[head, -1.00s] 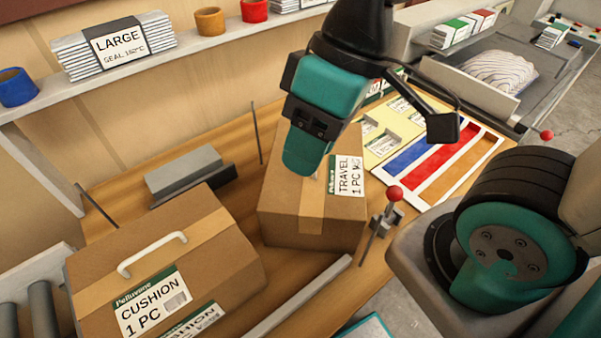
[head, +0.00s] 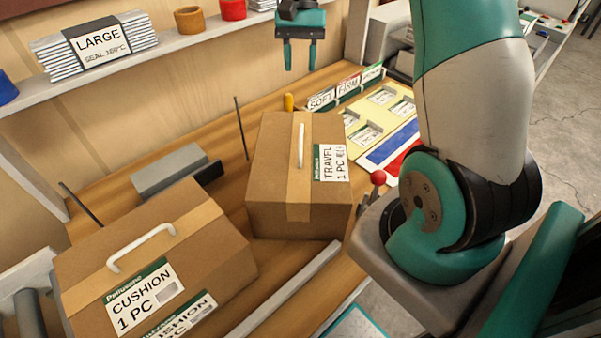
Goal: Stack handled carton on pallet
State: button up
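A brown carton labelled TRAVEL 1 PC (head: 275,170) sits on the wooden bench, with a white handle (head: 300,145) on its top. A second brown carton labelled CUSHION 1 PC (head: 205,255) sits at the lower left, with a white handle (head: 141,247) on its top. My gripper (head: 299,66) is beyond and above the TRAVEL carton, near the shelf. Its two fingers point down and stand apart with nothing between them. It touches neither carton. I see no pallet in the head view.
A red-knobbed lever (head: 378,178) stands right of the TRAVEL carton. A grey block (head: 168,168) lies behind the CUSHION carton. Thin dark rods (head: 241,128) stand on the bench. A wall shelf (head: 150,72) runs behind. A metal rail (head: 285,287) edges the front, and rollers (head: 30,312) are at left.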

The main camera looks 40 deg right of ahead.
jog(key=p, duration=0.2)
send_near(301, 137)
jog(key=x, duration=0.4)
jog(key=shift+w+a+f, duration=0.15)
jog(key=shift+f, duration=0.3)
jog(key=x, duration=0.1)
jog(key=p+x, duration=0.1)
jog(key=x, duration=0.2)
jog(key=shift+s+f, duration=0.3)
jog(key=shift+s, duration=0.1)
jog(key=shift+a+f, duration=0.1)
jog(key=shift+f, duration=0.3)
jog(key=shift+c, duration=0.2)
grip_shut()
